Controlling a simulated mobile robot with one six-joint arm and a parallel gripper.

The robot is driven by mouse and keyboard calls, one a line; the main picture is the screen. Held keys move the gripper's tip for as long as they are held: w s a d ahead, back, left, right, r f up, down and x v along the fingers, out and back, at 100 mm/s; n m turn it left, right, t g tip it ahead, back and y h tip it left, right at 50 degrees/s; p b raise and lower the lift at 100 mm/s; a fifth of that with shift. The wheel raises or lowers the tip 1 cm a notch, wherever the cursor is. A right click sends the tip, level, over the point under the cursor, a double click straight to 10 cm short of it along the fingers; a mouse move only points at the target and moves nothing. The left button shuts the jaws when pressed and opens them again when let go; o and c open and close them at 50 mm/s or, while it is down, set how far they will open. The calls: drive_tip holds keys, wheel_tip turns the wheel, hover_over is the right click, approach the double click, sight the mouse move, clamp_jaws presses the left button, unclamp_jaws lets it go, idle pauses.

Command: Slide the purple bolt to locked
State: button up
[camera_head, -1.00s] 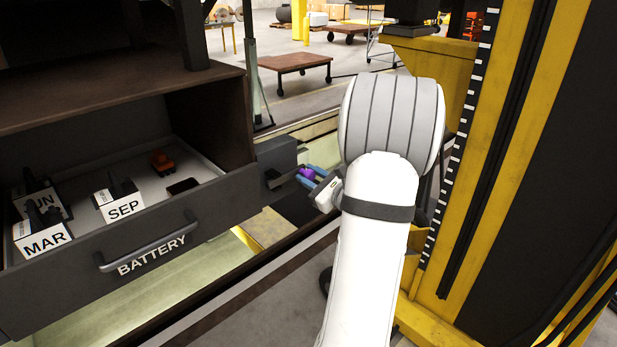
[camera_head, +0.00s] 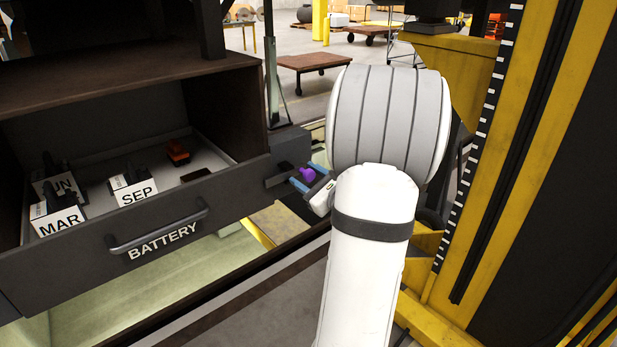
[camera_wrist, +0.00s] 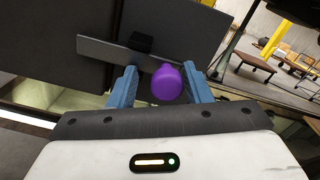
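The purple bolt knob (camera_head: 307,174) sits by the dark housing at the right end of the battery drawer (camera_head: 165,222). In the wrist view the knob (camera_wrist: 167,84) stands between the blue fingers of my gripper (camera_wrist: 161,87). It is close to or touching the right finger, with a clear gap to the left finger. My gripper (camera_head: 306,182) is open around the knob. A flat grey bar (camera_wrist: 105,50) with a black block (camera_wrist: 140,42) on it lies just beyond the fingers. I cannot tell whether the bolt is locked.
A yellow-and-black column (camera_head: 510,150) stands close on the right. A brown cart (camera_head: 314,62) is in the background.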

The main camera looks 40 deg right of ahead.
drive_tip(key=shift+o, duration=0.3)
drive_tip(key=shift+d, duration=0.1)
drive_tip(key=shift+s, duration=0.2)
drive_tip(key=s+b, duration=0.1)
drive_tip(key=s, duration=0.6)
drive_tip(key=shift+s+b, duration=0.2)
drive_tip(key=shift+b, duration=0.1)
